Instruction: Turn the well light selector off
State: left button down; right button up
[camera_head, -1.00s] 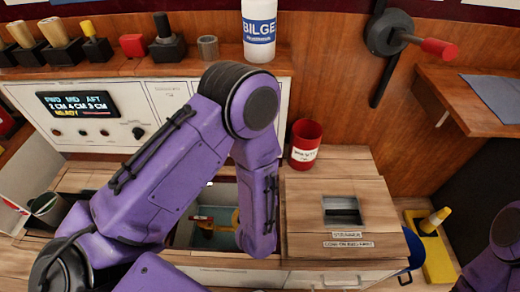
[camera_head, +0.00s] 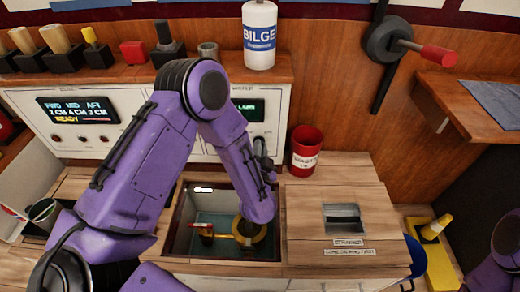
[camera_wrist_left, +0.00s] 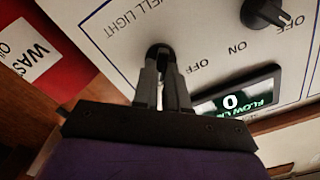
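The well light selector (camera_wrist_left: 159,50) is a small black knob on the white panel, beside the "WELL LIGHT" lettering in the left wrist view. My left gripper (camera_wrist_left: 161,66) has its two grey fingertips at this knob, one on either side and close together. The fingers cover much of the knob, so its pointing direction is hidden and I cannot tell whether they press on it. An "OFF" mark lies just right of the fingers. In the head view my left forearm reaches to the panel above the well (camera_head: 178,232), where a white lamp (camera_head: 203,189) glows. My right gripper is out of view.
A second black knob (camera_wrist_left: 268,14) and a green-lit display (camera_wrist_left: 237,103) are close by on the panel. A red waste cup (camera_head: 306,149) stands right of my left forearm. A strainer box (camera_head: 310,200) is right of the well.

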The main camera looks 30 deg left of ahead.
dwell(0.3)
pick_arm(q)
jog(key=shift+s+a+n+p, duration=0.15)
jog(key=shift+n+p, duration=0.5)
jog(key=shift+n, duration=3.3)
jog(key=shift+s+a+n+p, duration=0.1)
jog(key=shift+n+p, duration=0.5)
jog(key=shift+n, duration=3.35)
jog(key=c, duration=1.2)
grip_release()
jog(key=shift+w, duration=0.1)
jog(key=shift+o, duration=0.2)
jog(key=v, duration=1)
jog(key=shift+s, duration=0.3)
